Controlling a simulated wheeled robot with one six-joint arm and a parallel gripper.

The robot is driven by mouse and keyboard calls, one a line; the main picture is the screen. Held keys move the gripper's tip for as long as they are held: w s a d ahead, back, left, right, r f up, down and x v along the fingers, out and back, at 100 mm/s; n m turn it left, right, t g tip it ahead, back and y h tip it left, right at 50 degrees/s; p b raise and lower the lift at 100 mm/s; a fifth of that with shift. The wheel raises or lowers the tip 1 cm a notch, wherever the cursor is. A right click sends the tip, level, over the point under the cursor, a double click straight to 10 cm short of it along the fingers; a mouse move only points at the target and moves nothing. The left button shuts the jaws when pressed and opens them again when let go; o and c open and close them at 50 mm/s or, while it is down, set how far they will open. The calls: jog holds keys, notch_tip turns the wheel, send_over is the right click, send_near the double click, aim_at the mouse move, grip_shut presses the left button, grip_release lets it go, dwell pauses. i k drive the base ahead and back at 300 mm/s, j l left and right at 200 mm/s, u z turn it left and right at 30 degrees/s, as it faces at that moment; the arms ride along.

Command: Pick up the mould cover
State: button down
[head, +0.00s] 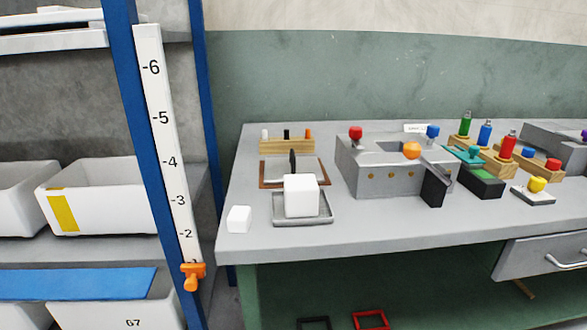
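I cannot tell for sure which thing is the mould cover. A flat teal piece with a small knob (466,154) lies above a black and green box (482,182) on the right half of the bench, and it looks like a lid. A white plate with a yellow knob (533,193) lies to the right of that box and also looks like a cover. A grey metal block (384,180) with red, orange and blue knobs stands to the left, with a black flap at its right front. My gripper is not in view.
The grey bench (345,232) has a clear front strip. A white block (300,196) sits on a grey tray (283,222), with a small white block (238,219) beside it. Coloured bottles (485,134) stand in wooden holders. A blue-posted shelf (142,150) with white bins is left.

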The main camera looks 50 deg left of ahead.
aim_at(276, 169)
jog(key=u, duration=1.9)
